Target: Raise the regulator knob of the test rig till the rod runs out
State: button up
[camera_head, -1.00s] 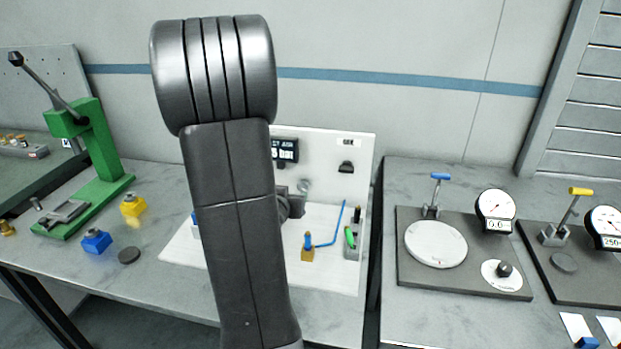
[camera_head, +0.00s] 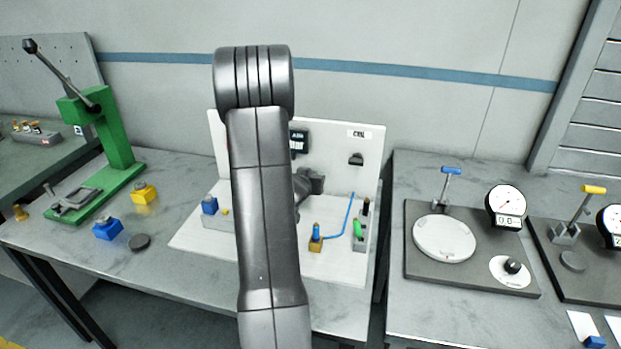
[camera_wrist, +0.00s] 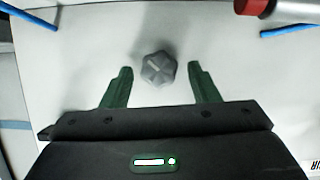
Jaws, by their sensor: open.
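In the wrist view a grey faceted knob (camera_wrist: 157,68) with a light pointer line sits on the white panel. My gripper (camera_wrist: 160,75) is open, with one green finger on each side of the knob and gaps between. In the head view my arm stands in front of the white test rig (camera_head: 375,150) and hides much of it, the knob included. A dark display (camera_head: 299,141) shows beside my arm, too small to read fully. In the wrist view a red-ended rod-like part (camera_wrist: 252,7) lies at the top right.
On the rig base are a blue block (camera_head: 209,205), a brass-coloured fitting (camera_head: 316,244) with a blue hose and a green switch (camera_head: 359,229). A green press (camera_head: 100,130) stands left. Gauge stations (camera_head: 472,285) stand on the right bench.

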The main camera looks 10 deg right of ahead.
jog(key=shift+w+d+f, duration=0.1)
jog(key=shift+w, duration=0.1)
jog(key=c, duration=1)
jog(key=shift+o, duration=0.2)
jog(key=m+b, duration=0.1)
jog(key=b, duration=0.3)
jog(key=shift+f+y, duration=0.25)
jog(key=shift+y, duration=0.15)
jog(key=b, duration=0.1)
jog(key=m+b, duration=0.1)
jog(key=b, duration=0.1)
jog(key=shift+s+d+r+t+y, duration=0.1)
jog(key=shift+r+t+y, duration=0.15)
jog(key=shift+t+y, duration=0.05)
jog(key=o, duration=1)
jog(key=shift+c, duration=0.2)
jog(key=p+v, duration=0.1)
jog(key=v, duration=1.2)
jog(key=shift+s+r+p, duration=0.2)
jog(key=shift+s+p, duration=0.15)
jog(key=shift+p, duration=0.05)
